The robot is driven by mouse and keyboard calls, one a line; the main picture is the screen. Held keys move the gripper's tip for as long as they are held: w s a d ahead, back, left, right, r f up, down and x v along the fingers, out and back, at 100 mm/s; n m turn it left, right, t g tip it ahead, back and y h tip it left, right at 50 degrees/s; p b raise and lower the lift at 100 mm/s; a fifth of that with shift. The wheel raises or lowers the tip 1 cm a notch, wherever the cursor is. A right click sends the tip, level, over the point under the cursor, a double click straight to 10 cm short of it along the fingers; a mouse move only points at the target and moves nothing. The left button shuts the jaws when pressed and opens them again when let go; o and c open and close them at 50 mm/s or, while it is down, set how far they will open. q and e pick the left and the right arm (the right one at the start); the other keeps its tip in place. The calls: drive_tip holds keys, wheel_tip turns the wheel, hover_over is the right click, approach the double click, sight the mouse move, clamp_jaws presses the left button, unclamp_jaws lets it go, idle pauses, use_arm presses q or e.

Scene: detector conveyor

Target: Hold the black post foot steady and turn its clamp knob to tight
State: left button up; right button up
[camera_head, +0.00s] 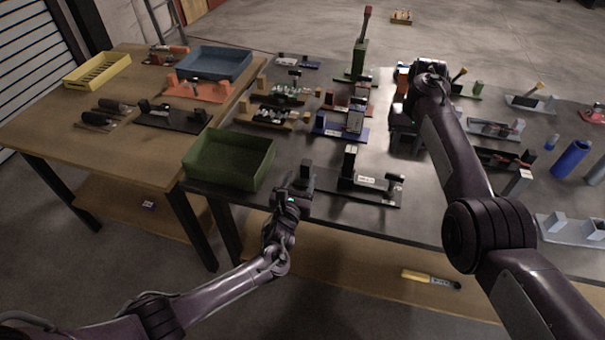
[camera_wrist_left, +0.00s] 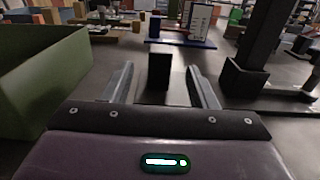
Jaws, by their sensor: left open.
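The black post foot (camera_head: 375,193) lies near the front edge of the dark table, with an upright black post, a white label and a knob (camera_head: 394,178) at its right end. A small upright black block (camera_head: 307,170) stands at its left; I cannot tell if it is joined to the foot. My left gripper (camera_head: 298,187) is open and empty, in front of this block. In the left wrist view the block (camera_wrist_left: 159,70) shows between the two fingers, and the post (camera_wrist_left: 257,55) stands to the right. My right gripper (camera_head: 418,92) is farther back; its jaws are hidden.
A green bin (camera_head: 229,160) stands close to the left of my left gripper. A blue fixture (camera_head: 340,130) and several others stand behind the post foot. A grey fixture (camera_head: 570,230) is at the right. A yellow marker (camera_head: 430,278) lies on the lower shelf.

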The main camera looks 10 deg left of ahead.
sight(305, 169)
use_arm(q)
drive_tip(key=shift+w+d, duration=0.2)
drive_tip(key=shift+w, duration=1.75)
